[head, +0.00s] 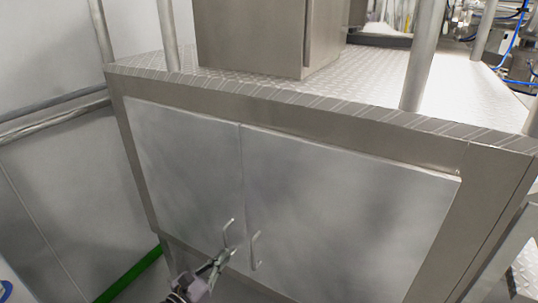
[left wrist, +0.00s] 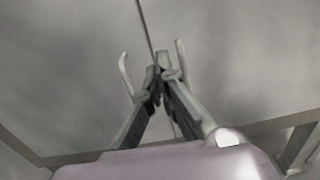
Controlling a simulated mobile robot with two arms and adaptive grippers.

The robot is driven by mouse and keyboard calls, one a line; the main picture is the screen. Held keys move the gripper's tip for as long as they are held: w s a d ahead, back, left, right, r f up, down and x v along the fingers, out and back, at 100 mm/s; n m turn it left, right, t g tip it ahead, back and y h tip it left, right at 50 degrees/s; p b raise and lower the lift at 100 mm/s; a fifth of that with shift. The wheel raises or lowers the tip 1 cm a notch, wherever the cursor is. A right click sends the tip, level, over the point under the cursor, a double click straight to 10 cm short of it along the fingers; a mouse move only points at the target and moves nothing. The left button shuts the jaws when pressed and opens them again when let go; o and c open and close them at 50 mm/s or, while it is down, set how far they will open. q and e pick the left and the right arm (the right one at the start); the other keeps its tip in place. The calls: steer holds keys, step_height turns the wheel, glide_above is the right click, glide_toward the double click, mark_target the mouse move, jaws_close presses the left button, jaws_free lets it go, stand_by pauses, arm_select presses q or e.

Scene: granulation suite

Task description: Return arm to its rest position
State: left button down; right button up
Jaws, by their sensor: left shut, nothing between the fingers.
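My left gripper (head: 222,258) is at the bottom of the head view, in front of the lower part of a metal cabinet. It is shut and empty. In the left wrist view the fingertips of my left gripper (left wrist: 157,75) are together, between two door handles. The left handle (head: 227,233) and the right handle (head: 255,250) are bent metal bars on either side of the door seam. They also show in the wrist view, the left handle (left wrist: 125,75) and the right handle (left wrist: 183,62). I cannot tell whether the fingers touch a handle. My right gripper is not in view.
The left door (head: 185,160) and right door (head: 340,215) are closed under a raised tread-plate platform (head: 375,80). Posts (head: 420,55) and a metal box (head: 250,35) stand on the platform. A wall rail (head: 50,115) runs at left. A green strip (head: 130,275) lies at lower left.

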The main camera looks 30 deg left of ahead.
arm_select(q)
steer(key=s+d+f+n+g+p, duration=0.1)
steer(key=s+d+f+n+g, duration=0.1)
steer(key=f+n, duration=0.55)
steer(key=s+d+f+n+g+p, duration=0.1)
steer(key=s+d+f+n+g, duration=0.2)
steer(key=f, duration=0.7)
steer(key=s+d+f+n+g+p, duration=0.1)
steer(key=s+f+n+g, duration=0.1)
steer(key=f+n, duration=0.55)
steer(key=s+d+f+n+g, duration=0.3)
steer(key=s+f+n, duration=0.2)
steer(key=s, duration=0.4)
steer(key=s+d+f+n+g+p, duration=0.1)
steer(key=s+d+f+n+g, duration=0.2)
steer(key=s+f, duration=0.4)
steer(key=s+d+f+n+g+h+p, duration=0.1)
steer(key=s+d+f+n+g, duration=0.3)
steer(key=s, duration=0.7)
step_height(320, 180, down, 2)
steer(key=d+n, duration=0.1)
steer(key=n, duration=0.2)
steer(key=shift+f, duration=0.25)
steer(key=shift+d, duration=0.1)
